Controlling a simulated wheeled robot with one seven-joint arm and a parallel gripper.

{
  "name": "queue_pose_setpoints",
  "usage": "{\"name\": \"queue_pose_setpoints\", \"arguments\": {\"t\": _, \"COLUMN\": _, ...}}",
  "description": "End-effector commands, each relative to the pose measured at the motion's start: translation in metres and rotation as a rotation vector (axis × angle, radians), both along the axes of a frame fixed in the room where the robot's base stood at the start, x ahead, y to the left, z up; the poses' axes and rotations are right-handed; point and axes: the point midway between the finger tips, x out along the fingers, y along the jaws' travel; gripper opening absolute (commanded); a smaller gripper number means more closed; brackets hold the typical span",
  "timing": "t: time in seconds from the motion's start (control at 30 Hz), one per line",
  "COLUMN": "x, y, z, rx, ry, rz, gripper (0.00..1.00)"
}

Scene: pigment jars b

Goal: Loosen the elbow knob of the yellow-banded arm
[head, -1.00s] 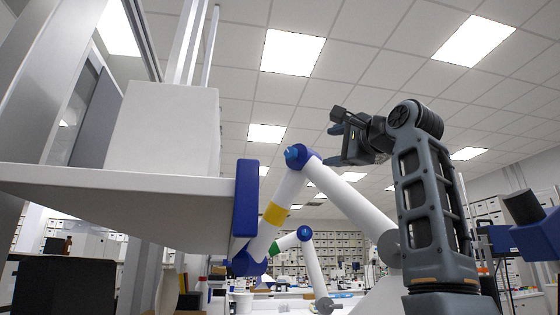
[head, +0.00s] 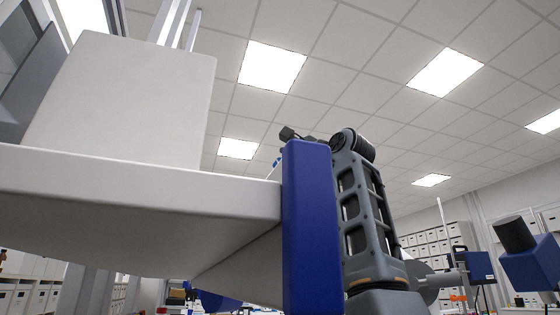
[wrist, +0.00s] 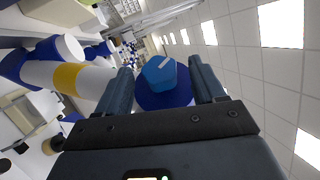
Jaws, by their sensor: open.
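The elbow knob (wrist: 160,76) is light blue and faceted, with a white pointer line, on a dark blue elbow joint (wrist: 165,99). The yellow band (wrist: 68,78) shows on the white arm link (wrist: 38,74) to the left in the wrist view. My gripper (wrist: 160,67) is open, one finger on each side of the knob in the picture, with a gap on both sides. How deep the knob sits between the fingers is hard to tell. In the head view, a blue upright panel hides the gripper's fingers and most of the banded arm.
In the head view, a pale shelf (head: 130,190) with a white box (head: 122,105) fills the left, and the blue panel (head: 312,230) stands at its end, close before my arm. A blue device (head: 532,262) is at the right. Above is open room.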

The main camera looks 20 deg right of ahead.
Motion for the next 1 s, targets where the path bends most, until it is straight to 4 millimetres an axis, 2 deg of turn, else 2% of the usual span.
{"name": "queue_pose_setpoints", "arguments": {"t": 0.2, "x": 0.018, "y": 0.005, "z": 0.006, "rx": 0.0, "ry": 0.001, "rz": -0.001, "gripper": 0.69}}
{"name": "queue_pose_setpoints", "arguments": {"t": 0.5, "x": 0.02, "y": 0.005, "z": 0.005, "rx": -0.001, "ry": 0.0, "rz": -0.001, "gripper": 0.69}}
{"name": "queue_pose_setpoints", "arguments": {"t": 1.0, "x": 0.02, "y": 0.006, "z": 0.005, "rx": 0.0, "ry": 0.001, "rz": -0.001, "gripper": 0.21}}
